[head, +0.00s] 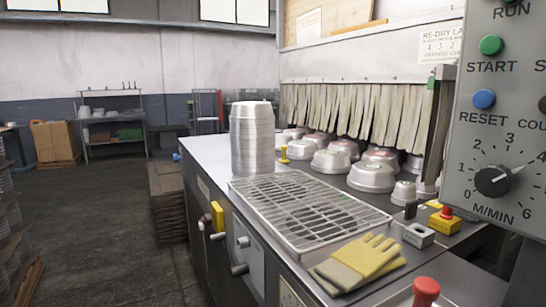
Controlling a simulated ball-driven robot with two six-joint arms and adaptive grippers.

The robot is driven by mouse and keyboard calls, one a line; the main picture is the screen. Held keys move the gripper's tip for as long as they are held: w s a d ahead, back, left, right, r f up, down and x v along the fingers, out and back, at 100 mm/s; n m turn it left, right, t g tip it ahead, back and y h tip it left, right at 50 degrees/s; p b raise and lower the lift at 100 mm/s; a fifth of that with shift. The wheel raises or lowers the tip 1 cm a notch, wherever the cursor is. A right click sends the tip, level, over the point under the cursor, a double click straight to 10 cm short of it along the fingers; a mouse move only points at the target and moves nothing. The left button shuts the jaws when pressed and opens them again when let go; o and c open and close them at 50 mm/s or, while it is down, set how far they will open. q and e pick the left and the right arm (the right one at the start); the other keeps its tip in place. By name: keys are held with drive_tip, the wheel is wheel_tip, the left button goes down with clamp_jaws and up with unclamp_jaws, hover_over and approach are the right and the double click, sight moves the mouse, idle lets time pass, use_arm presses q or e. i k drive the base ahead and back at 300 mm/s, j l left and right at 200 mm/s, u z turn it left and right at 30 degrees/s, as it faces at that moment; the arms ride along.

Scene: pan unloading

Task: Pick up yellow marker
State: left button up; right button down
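A small yellow upright object (284,155) stands on the steel counter, just right of the tall stack of pans; it may be the yellow marker, but it is too small to tell. A larger yellow piece (217,216) sits on the counter's front side, above a dark handle. Neither of my grippers shows in the head view.
A stack of metal pans (252,140) stands behind a wire rack (305,208). Yellow gloves (362,260) lie at the front. Several upturned pans (371,177) sit near the strip curtain (350,112). A control panel (500,130) fills the right. Floor (105,220) is open at left.

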sight(284, 159)
drive_tip(key=i+j+u, duration=0.1)
drive_tip(key=j, duration=0.3)
drive_tip(key=i+j+u, duration=0.1)
drive_tip(key=i+j, duration=0.15)
drive_tip(key=j, duration=0.2)
drive_tip(key=i+j+u, duration=0.15)
drive_tip(key=j, duration=0.2)
drive_tip(key=i+j+u, duration=0.1)
drive_tip(key=i+j, duration=0.15)
drive_tip(key=j, duration=0.15)
